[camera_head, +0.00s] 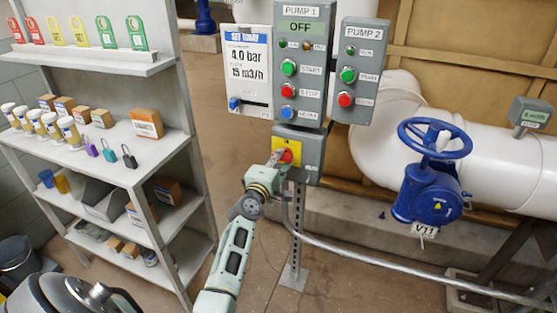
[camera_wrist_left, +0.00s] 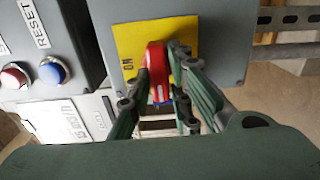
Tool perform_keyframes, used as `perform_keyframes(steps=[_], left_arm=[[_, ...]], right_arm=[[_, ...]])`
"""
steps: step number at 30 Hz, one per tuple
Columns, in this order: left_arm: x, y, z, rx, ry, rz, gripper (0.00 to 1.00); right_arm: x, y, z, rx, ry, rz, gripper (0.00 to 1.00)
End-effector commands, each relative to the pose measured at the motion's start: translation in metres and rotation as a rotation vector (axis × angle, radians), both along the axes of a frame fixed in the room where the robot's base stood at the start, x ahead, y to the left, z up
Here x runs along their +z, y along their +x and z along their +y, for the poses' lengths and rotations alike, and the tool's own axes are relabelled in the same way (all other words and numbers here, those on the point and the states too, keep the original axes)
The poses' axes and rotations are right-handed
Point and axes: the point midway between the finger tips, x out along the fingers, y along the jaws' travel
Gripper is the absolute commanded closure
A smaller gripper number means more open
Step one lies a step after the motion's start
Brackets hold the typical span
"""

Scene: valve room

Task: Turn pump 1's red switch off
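The pump 1 box (camera_head: 297,62) is grey, and its display reads OFF. Below it, a smaller grey box carries a yellow plate (camera_head: 293,146) with the red switch (camera_head: 286,156). In the left wrist view the red switch (camera_wrist_left: 157,72) stands up and down in the picture, with an ON label beside it on the yellow plate (camera_wrist_left: 125,38). My left gripper (camera_head: 277,163) is at the switch. Its fingers (camera_wrist_left: 160,88) lie close on both sides of the red handle and appear shut on it. My right gripper is not in view.
The pump 2 box (camera_head: 357,62) is to the right of pump 1. A blue handwheel valve (camera_head: 433,180) and a white pipe (camera_head: 490,168) stand at the right. A shelf (camera_head: 115,165) with boxes, padlocks and tags is at the left. A grey conduit (camera_head: 370,260) runs low to the right.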

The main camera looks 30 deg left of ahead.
Motion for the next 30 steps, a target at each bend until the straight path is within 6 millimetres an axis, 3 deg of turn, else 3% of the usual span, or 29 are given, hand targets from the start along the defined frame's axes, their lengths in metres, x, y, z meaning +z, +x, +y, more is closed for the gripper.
perform_keyframes(steps=[5, 17, 30], left_arm=[[0.000, 0.000, 0.000, 0.000, 0.002, 0.000, 0.65], [-0.001, -0.007, -0.002, 0.000, 0.002, 0.001, 0.65], [-0.002, -0.090, -0.022, 0.001, 0.003, 0.004, 0.65]], right_arm=[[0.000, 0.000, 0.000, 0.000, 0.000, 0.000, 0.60], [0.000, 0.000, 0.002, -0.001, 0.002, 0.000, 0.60], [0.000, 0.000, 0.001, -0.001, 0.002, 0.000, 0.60]])
